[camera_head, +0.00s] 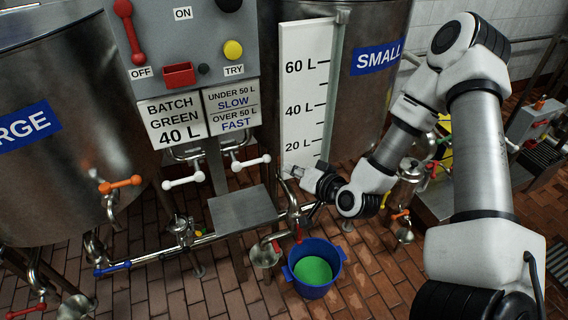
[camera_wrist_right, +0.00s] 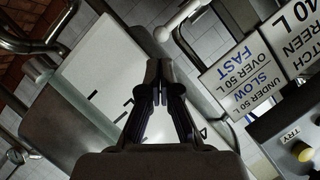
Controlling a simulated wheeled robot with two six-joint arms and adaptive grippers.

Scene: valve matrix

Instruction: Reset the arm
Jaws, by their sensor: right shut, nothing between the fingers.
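My right arm (camera_head: 483,150) reaches in from the right in the head view. Its right gripper (camera_head: 290,172) points left, in front of the foot of the white level gauge (camera_head: 305,85) on the small tank (camera_head: 362,100). In the right wrist view the right gripper (camera_wrist_right: 158,85) has its fingers together with nothing between them. The gauge board does not visibly touch it. My left gripper does not show in either view.
A blue bucket (camera_head: 327,288) with green liquid stands on the brick floor below. White-handled valves (camera_head: 250,162) and a grey plate (camera_head: 242,208) are left of the gripper. The control panel (camera_head: 190,45) stands above, beside the large tank (camera_head: 60,130).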

